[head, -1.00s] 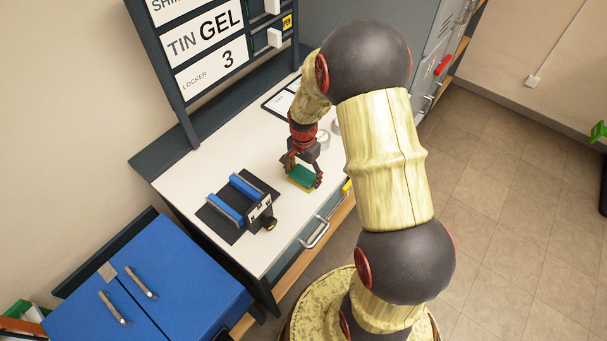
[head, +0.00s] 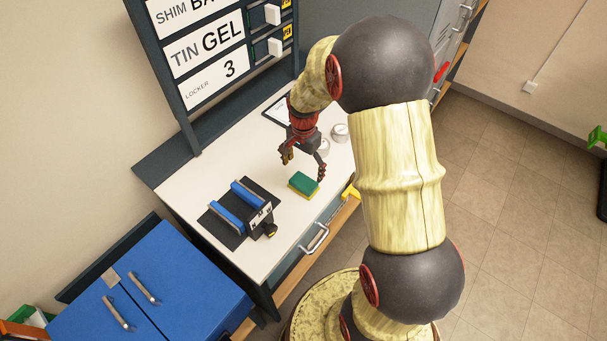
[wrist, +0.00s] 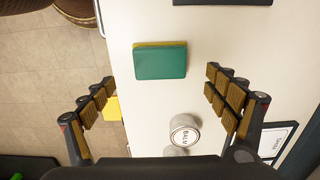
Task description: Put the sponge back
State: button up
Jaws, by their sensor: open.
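The sponge (head: 303,184), green on top with a yellow layer under it, lies flat on the white worktop. It also shows in the wrist view (wrist: 160,62), ahead of my fingers and about midway between them. My gripper (head: 303,167) is open and empty, above and a little behind the sponge in the head view. In the wrist view its two padded fingers (wrist: 160,98) stand wide apart, and neither touches the sponge.
A black rack with blue bars (head: 238,206) stands left of the sponge. Round tins, one labelled BALM (wrist: 184,133), stand on the worktop beyond my gripper. A sign board (head: 215,55) rises at the back. Blue cabinet (head: 150,290) is at lower left.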

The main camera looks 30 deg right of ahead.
notch_tip(320, 180, up, 4)
notch_tip(320, 180, up, 15)
jog(key=n+t, duration=0.2)
jog(key=n, duration=0.4)
send_over(303, 182)
jog(key=s+a, duration=0.6)
jog(key=a, duration=0.1)
jog(key=s+a+r+n+t, duration=0.1)
jog(key=s+a+r+n, duration=0.2)
jog(key=s, duration=0.4)
jog(key=s+a+r+n+t, duration=0.2)
jog(key=s+a+r+n, duration=0.2)
jog(key=s, duration=0.3)
jog(key=shift+r+n+t+p, duration=0.35)
jog(key=shift+r+n, duration=0.15)
jog(key=shift+r, duration=0.3)
jog(key=o, duration=0.3)
jog(key=shift+a, duration=0.1)
jog(key=shift+c, duration=0.9)
